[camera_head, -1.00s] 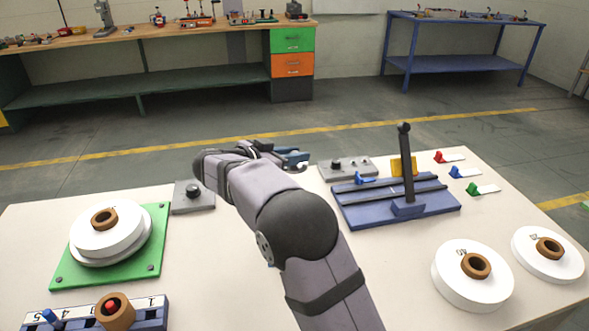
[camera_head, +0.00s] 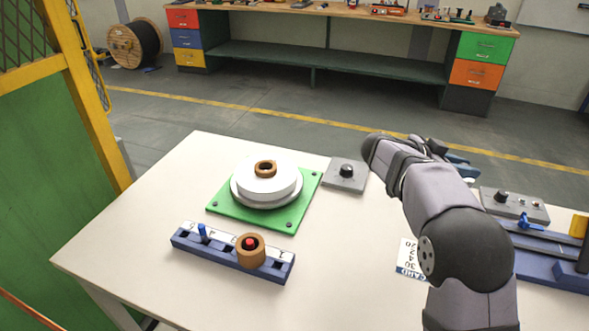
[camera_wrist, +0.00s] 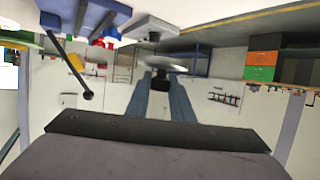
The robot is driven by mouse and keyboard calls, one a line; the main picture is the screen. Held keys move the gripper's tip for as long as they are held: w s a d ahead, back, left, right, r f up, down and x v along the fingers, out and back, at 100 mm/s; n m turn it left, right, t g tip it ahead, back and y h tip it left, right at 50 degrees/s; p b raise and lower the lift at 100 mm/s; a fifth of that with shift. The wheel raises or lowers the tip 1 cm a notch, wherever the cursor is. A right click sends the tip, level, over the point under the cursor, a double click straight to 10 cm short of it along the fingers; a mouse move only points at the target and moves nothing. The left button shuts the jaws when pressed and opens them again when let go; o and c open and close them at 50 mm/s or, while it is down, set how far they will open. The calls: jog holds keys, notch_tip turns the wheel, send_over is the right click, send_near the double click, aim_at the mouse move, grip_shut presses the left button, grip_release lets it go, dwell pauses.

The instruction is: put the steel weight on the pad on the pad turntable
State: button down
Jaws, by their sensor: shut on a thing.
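My gripper (camera_wrist: 162,92) is shut on a dark knob-like part, with a pale grey disc, seemingly the steel weight (camera_wrist: 180,59), just beyond the fingertips in the wrist view. In the head view my gripper (camera_head: 458,163) is above the table's far edge, and the weight is mostly hidden. The turntable is a green square base (camera_head: 223,201) on the table's left, carrying stacked white round discs (camera_head: 267,184) with a brown ring (camera_head: 265,168) on top. My gripper is well to its right, apart from it. I cannot tell which layer is the pad.
A blue numbered rack (camera_head: 215,251) with a brown ring (camera_head: 251,252) lies in front. Another knobbed box (camera_head: 516,206) and a blue lever fixture (camera_head: 550,268) are right.

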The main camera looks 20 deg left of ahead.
jog(key=a+r+n+t+y+p, duration=0.1)
jog(key=a+r+p, duration=0.15)
jog(key=a, duration=0.35)
jog(key=a+r+n+t+y+p, duration=0.1)
jog(key=a+r+p, duration=0.15)
jog(key=a, duration=0.25)
jog(key=n+t+y+p, duration=0.4)
jog(key=n+y+p, duration=0.6)
jog(key=p, duration=0.2)
send_over(266, 173)
jog(key=w+a, duration=0.1)
jog(key=w, duration=0.1)
jog(key=shift+w+a+f, duration=0.1)
jog(key=shift+w+a, duration=0.05)
jog(key=shift+w, duration=0.1)
jog(key=shift+f+y+b, duration=0.1)
jog(key=shift+y+b, duration=0.2)
jog(key=shift+b, duration=1.05)
jog(key=shift+f+b, duration=2.55)
jog(key=shift+b, duration=1.3)
jog(key=shift+f, duration=0.15)
